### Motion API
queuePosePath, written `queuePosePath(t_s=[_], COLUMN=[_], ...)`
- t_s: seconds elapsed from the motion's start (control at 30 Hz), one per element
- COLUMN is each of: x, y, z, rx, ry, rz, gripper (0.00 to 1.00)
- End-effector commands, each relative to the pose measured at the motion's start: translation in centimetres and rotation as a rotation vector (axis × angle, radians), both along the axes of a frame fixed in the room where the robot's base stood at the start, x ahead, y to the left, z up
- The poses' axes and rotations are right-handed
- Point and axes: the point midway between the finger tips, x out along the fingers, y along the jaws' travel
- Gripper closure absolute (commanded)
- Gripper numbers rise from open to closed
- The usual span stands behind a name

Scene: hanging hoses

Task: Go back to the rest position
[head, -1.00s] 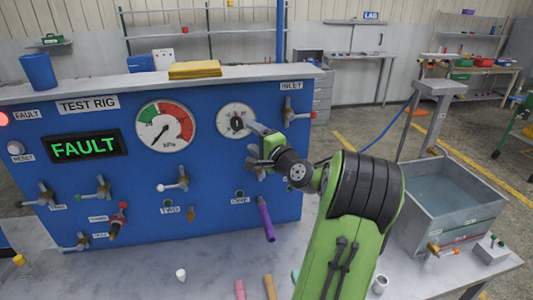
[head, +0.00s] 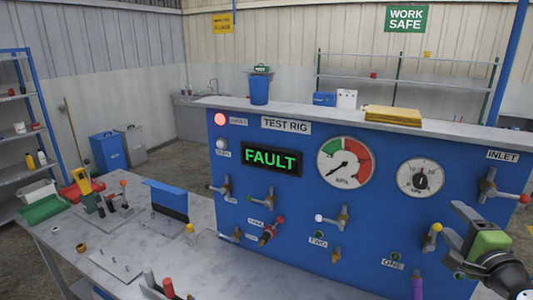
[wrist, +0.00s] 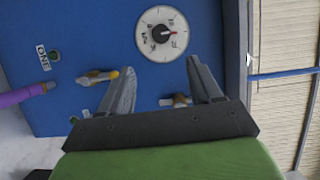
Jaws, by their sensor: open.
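My gripper (head: 452,224) is at the right of the head view, in front of the blue test rig panel (head: 290,213), below and right of the small dial (head: 420,177). In the wrist view its two fingers (wrist: 160,68) are spread apart with nothing between them. They point at the panel just below the same dial (wrist: 162,34). A yellow-tipped valve (wrist: 97,77) lies just left of the left finger. Another fitting is partly hidden behind the fingers. Much of my arm is outside the head view.
A purple hose (head: 417,286) hangs below the ONE label and shows at the wrist view's left edge. The inlet valve (head: 492,186) juts out above my gripper. The bench (head: 120,240) holds a blue holder (head: 168,197) and several small parts at left.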

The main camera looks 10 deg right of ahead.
Motion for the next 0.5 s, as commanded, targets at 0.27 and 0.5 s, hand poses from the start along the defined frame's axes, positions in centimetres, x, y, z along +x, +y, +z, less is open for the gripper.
queuePosePath(t_s=[0.27,0.5], x=[6.7,2.1], y=[15.2,29.5], z=[-3.4,-6.7], rx=[-0.333,-0.812], ry=[0.421,0.818], rz=[0.353,0.709], gripper=[0.36,0.36])
